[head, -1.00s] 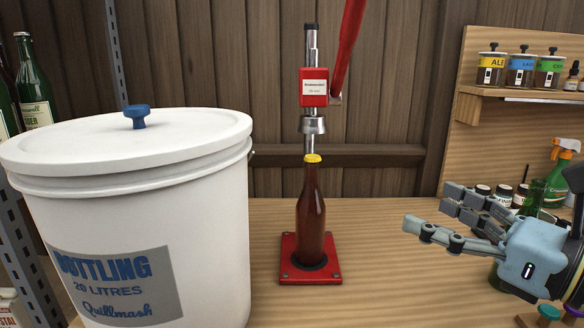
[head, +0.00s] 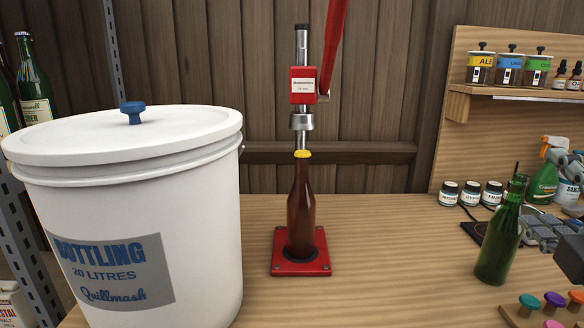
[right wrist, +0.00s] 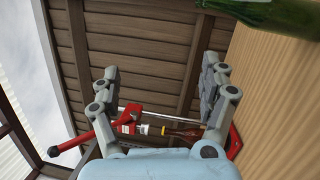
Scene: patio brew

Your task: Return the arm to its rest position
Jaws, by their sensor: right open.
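My right gripper (head: 545,228) is at the right edge of the head view, partly cut off and partly behind a green bottle. In the right wrist view its two fingers (right wrist: 160,85) are spread apart with nothing between them. A brown bottle (head: 301,215) with a yellow cap stands upright on the red base (head: 301,266) of the capping stand, under its silver bell (head: 302,122). The red capper head (head: 303,85) and raised red lever (head: 334,45) are above it. The gripper is well to the right of the bottle, apart from it. My left gripper is not in view.
A large white bottling bucket (head: 150,215) with a lid fills the left. A green bottle (head: 500,235) stands at the right, near coloured knobs (head: 553,300). Small jars (head: 470,193) and a spray bottle (head: 545,175) stand behind. The wooden bench between stand and green bottle is clear.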

